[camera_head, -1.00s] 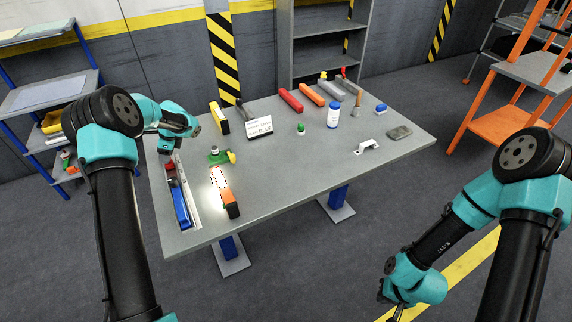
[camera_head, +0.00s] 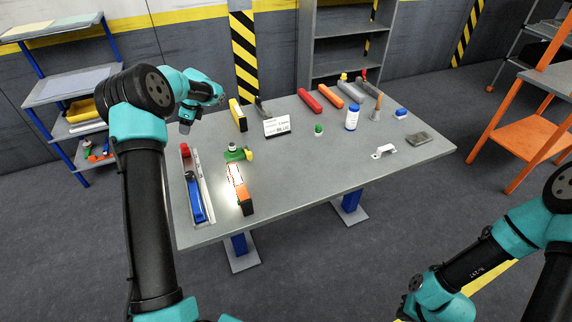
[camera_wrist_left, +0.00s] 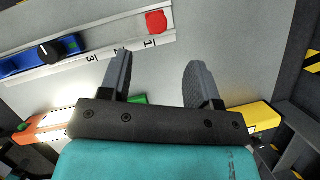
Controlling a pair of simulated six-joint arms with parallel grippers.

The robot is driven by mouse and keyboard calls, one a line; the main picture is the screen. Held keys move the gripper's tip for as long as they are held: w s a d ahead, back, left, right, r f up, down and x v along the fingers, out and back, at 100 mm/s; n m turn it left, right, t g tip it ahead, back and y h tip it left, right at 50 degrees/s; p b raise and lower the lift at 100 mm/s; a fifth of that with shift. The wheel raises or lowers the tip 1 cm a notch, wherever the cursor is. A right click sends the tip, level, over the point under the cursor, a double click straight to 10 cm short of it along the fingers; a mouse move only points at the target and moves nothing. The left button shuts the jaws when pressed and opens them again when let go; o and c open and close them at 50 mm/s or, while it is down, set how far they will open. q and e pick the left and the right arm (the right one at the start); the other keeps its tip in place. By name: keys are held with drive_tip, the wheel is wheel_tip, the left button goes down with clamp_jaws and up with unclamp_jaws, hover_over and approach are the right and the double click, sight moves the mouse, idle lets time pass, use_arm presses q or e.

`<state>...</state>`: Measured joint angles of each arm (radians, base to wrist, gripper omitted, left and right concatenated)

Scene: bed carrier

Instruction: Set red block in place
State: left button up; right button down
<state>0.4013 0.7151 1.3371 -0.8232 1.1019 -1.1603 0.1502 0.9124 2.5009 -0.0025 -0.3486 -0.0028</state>
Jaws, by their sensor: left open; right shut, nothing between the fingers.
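A small red block (camera_head: 185,150) sits at the far end of the pale rail carrier (camera_head: 209,207) on the table's left side. In the left wrist view the red block (camera_wrist_left: 157,22) is by the mark 1 on the rail. A blue block with a black knob (camera_head: 196,203) lies in the same rail, beyond the mark 3 in the wrist view (camera_wrist_left: 40,55). My left gripper (camera_head: 185,128) is above the table's left edge, clear of the red block. Its fingers (camera_wrist_left: 158,78) are open and empty. My right gripper (camera_head: 403,317) is low at the bottom edge, partly cut off, with nothing visible in it.
A green clamp-like part (camera_head: 237,153) and an orange tool with a lit face (camera_head: 240,190) lie right of the rail. The table's front middle is clear.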

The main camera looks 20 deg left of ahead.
use_arm(q)
drive_tip(key=v, duration=0.8)
drive_tip(key=d+f+h, duration=0.2)
drive_tip(key=d+f, duration=0.2)
drive_tip(key=d, duration=0.8)
drive_tip(key=d+f+h, duration=0.3)
drive_tip(key=d+f, duration=0.2)
drive_tip(key=d, duration=0.7)
drive_tip(key=s+d+f+h, duration=0.1)
drive_tip(key=d+f, duration=0.4)
drive_tip(key=d, duration=0.8)
drive_tip(key=shift+f+g+h, duration=0.2)
drive_tip(key=shift+g+h, duration=0.1)
drive_tip(key=shift+h, duration=0.5)
